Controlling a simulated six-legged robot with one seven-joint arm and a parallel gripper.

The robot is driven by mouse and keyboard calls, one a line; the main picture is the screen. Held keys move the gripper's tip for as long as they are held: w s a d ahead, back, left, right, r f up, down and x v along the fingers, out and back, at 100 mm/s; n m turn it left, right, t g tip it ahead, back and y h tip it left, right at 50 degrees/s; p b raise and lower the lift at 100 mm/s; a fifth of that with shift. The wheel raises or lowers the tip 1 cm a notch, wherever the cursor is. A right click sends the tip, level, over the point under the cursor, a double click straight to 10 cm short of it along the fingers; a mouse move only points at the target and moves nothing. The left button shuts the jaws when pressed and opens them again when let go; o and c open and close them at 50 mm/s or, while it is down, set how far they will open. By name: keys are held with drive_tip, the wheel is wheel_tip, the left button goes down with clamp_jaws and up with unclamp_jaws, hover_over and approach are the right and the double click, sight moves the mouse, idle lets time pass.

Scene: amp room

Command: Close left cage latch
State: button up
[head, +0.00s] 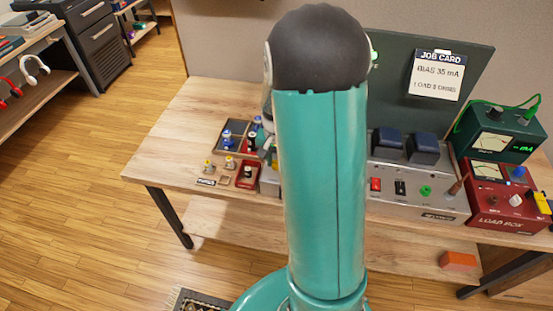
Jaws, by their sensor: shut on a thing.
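The cage and its left latch cannot be made out; my own teal arm covers the middle of the view. A grey amp chassis (412,197) stands on the bench, its middle hidden behind my arm. Its right part shows two dark blue blocks on top, and a red switch (376,184), a black switch (400,188) and a green knob (426,191) on the front. My gripper is hidden behind my arm, so its jaws and anything in them cannot be seen.
A wooden bench (185,130) carries small trays with colored parts (230,135) left of my arm. A red load box (497,190) and a green meter (500,133) stand at the right. A green board with a job card (438,75) stands behind. The bench's left end is clear.

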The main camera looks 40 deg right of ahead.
drive_tip(key=shift+w+d+r, duration=0.1)
drive_tip(key=n, duration=0.4)
drive_tip(key=shift+n, duration=0.3)
drive_tip(key=n, duration=0.4)
drive_tip(key=shift+r+n, duration=0.1)
drive_tip(key=shift+n, duration=0.2)
drive_tip(key=n, duration=0.4)
drive_tip(key=shift+n, duration=0.3)
drive_tip(key=shift+w+n, duration=0.1)
drive_tip(key=shift+n, duration=2)
drive_tip(key=o, duration=1)
drive_tip(key=shift+c, duration=0.2)
